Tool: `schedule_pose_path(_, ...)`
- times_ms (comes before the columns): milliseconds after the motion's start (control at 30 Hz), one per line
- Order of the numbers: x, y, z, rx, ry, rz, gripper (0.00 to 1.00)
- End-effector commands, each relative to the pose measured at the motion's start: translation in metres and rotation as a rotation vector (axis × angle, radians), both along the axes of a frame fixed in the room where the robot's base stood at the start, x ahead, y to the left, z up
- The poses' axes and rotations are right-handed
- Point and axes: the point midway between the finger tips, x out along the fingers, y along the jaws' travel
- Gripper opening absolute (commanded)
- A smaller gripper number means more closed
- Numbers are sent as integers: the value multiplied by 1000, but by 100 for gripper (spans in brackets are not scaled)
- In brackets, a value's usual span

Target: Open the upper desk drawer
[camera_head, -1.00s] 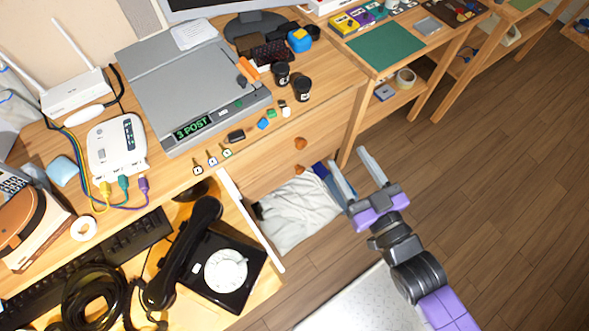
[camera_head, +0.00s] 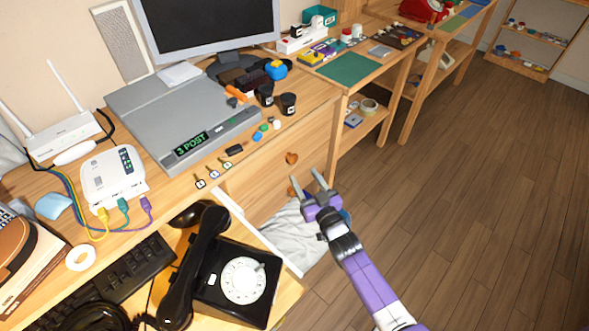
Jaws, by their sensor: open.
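The upper desk drawer (camera_head: 268,167) is a wooden front under the right part of the desk top, and it looks shut. Its round orange-brown wooden knob (camera_head: 291,158) sticks out from the front. My gripper (camera_head: 307,183) is purple and grey, with two straight fingers spread apart and nothing between them. The fingertips appear just below and in front of the knob, and I see no contact. The lower drawer's front (camera_head: 262,205) is partly hidden; its knob is not clearly visible behind my gripper.
A pulled-out tray (camera_head: 285,296) left of my arm holds a black rotary phone (camera_head: 240,280). White cloth (camera_head: 292,238) lies below the drawers. A grey device (camera_head: 180,118), small keys and black jars (camera_head: 288,103) stand on the desk. Open wooden floor (camera_head: 460,200) is at the right.

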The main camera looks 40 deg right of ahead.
Motion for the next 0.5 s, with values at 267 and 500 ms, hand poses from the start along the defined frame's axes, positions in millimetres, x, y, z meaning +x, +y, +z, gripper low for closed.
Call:
schedule_pose_path(267,40,-15,0,0,-1,-1,54)
schedule_pose_path(500,59,-22,-1,-1,1,0,54)
